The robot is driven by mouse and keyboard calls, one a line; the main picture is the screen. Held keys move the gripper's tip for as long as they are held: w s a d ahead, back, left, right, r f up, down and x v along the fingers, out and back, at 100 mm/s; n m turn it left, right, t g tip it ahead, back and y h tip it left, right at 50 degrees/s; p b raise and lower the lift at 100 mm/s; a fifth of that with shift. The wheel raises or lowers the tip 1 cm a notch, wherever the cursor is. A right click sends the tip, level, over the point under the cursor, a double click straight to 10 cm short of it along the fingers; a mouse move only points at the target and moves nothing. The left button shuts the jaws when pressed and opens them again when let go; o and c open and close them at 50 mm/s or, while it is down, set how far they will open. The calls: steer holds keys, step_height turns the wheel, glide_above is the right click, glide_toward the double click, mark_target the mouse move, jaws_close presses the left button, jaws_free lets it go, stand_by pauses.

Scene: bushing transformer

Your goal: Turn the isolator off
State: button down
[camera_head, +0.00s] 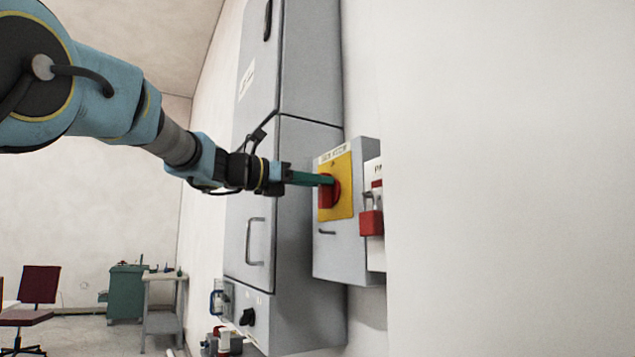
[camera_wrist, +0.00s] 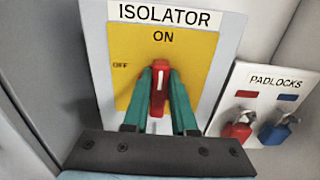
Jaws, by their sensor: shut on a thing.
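The isolator is a grey box (camera_head: 348,254) on the wall with a yellow plate (camera_head: 343,208), which also shows in the wrist view (camera_wrist: 200,55). The plate reads ON at the top and OFF at the left. Its red handle (camera_wrist: 160,85) stands upright, its end toward ON. My gripper (camera_wrist: 160,78) has its green fingers on both sides of the handle and is shut on it. In the head view my gripper (camera_head: 328,180) reaches the red handle from the left, and its fingers partly hide the handle.
A padlock board (camera_wrist: 255,92) with a red padlock (camera_wrist: 238,128) and a blue padlock (camera_wrist: 278,130) hangs right of the isolator. A tall grey cabinet (camera_head: 306,215) stands close on its left. A chair (camera_head: 38,287) and green cabinet (camera_head: 126,295) are far off.

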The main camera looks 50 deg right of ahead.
steer(key=shift+w+n, duration=0.1)
steer(key=shift+n, duration=0.2)
steer(key=shift+w+d+f+n+p, duration=0.1)
steer(key=shift+w+f+n+p, duration=0.2)
steer(key=shift+n+p, duration=1.8)
steer(key=shift+w+d+f+n+p, duration=0.15)
steer(key=shift+w+f+n+p, duration=0.25)
steer(key=shift+n, duration=3.25)
steer(key=shift+w+d+f+n+p, duration=0.15)
steer(key=shift+n+p, duration=1.2)
steer(key=shift+n, duration=1.5)
steer(key=shift+f, duration=0.15)
steer(key=c, duration=0.7)
jaws_free()
